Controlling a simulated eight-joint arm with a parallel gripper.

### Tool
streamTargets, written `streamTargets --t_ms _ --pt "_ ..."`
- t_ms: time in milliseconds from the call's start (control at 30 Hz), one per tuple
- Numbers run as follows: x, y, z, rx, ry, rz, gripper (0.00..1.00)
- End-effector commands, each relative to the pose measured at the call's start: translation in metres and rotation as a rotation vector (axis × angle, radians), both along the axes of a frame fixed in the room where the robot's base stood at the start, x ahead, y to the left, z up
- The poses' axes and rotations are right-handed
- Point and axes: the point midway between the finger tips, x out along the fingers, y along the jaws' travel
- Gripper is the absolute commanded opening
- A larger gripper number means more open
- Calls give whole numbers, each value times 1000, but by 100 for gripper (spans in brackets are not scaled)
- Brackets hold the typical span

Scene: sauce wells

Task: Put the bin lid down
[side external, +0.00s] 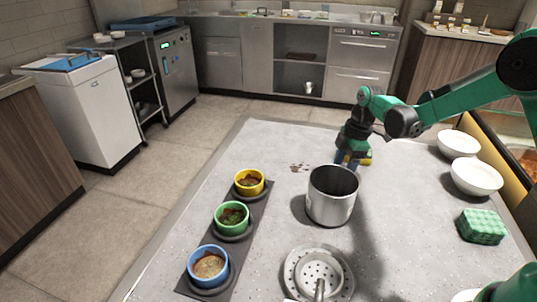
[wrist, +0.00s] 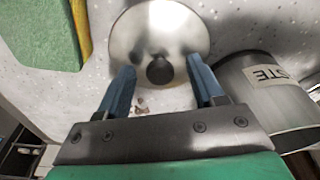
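The bin lid (wrist: 185,29) is a round, shiny steel disc with a black knob (wrist: 159,71), seen in the wrist view. It appears to lie on the counter beside the bin; contact with the surface is hard to judge. My gripper (wrist: 160,66) is open, its two blue fingers on either side of the knob with gaps between. The steel bin (side external: 331,207) stands open and upright on the counter; it also shows with a waste label at the right of the wrist view (wrist: 235,80). In the side view my gripper (side external: 349,160) is behind the bin, and the lid is hidden.
A green and yellow sponge (wrist: 40,30) lies near the lid. Blue, green and yellow sauce pots stand on a dark strip (side external: 262,198) at left. A strainer (side external: 345,276) lies in front. White bowls (side external: 476,177) and a green block (side external: 482,226) are at right.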

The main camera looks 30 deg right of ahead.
Motion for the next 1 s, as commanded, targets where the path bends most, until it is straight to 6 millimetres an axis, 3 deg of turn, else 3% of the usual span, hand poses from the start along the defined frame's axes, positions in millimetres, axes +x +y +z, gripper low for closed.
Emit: streamTargets --t_ms 267,700,1000 --pt "0 -1 8 0 0 0 61" --pt "-6 -13 96 0 0 -1 61" --pt "-9 -14 124 -4 -7 -25 61"
